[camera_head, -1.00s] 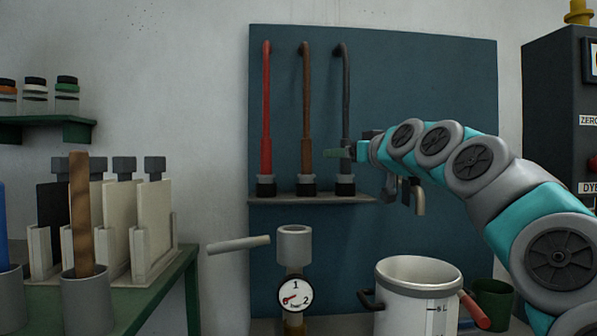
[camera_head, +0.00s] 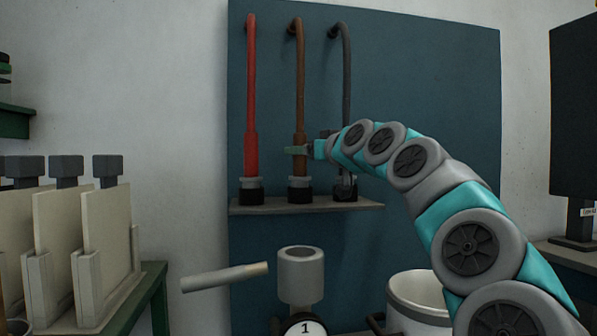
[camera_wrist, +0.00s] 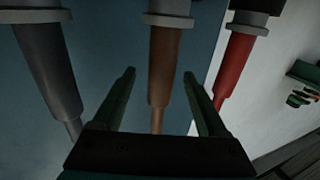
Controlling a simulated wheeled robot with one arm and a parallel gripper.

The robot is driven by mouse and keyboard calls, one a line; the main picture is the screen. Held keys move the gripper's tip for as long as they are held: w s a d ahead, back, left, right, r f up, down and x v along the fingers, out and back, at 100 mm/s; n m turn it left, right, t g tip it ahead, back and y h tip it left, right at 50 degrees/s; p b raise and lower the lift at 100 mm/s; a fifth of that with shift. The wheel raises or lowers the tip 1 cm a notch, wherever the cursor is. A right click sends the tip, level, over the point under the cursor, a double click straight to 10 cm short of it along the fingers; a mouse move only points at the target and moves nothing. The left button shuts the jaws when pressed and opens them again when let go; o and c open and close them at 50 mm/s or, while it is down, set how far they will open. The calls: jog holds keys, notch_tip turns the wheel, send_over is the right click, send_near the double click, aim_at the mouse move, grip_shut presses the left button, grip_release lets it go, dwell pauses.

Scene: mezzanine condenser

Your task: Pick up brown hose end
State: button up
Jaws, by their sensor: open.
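The brown hose (camera_head: 300,80) hangs down the blue panel between the red hose (camera_head: 251,90) and the grey hose (camera_head: 345,85). Its thicker lower end (camera_wrist: 163,65) stands in a grey collar with a black foot (camera_head: 299,195) on the shelf. My gripper (camera_head: 296,150) is at the height of that lower end, just above the collar. In the wrist view my gripper (camera_wrist: 160,73) is open, with one green finger on each side of the brown hose. No finger clearly touches it.
The narrow shelf (camera_head: 330,207) carries all three hose ends. The red and grey hoses hang close on either side of my fingers. Below are a grey cylinder (camera_head: 301,270) over a gauge, a pale rod (camera_head: 222,279) and a white pot (camera_head: 418,292).

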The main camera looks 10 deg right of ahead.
jog(key=shift+w+a+r+p, duration=0.15)
jog(key=shift+w+a+r, duration=0.05)
jog(key=shift+w, duration=0.3)
jog(key=shift+w+a+r+p, duration=0.15)
jog(key=shift+w, duration=0.3)
jog(key=shift+p+x, duration=0.35)
jog(key=shift+x, duration=1.3)
jog(key=shift+r, duration=0.1)
grip_shut()
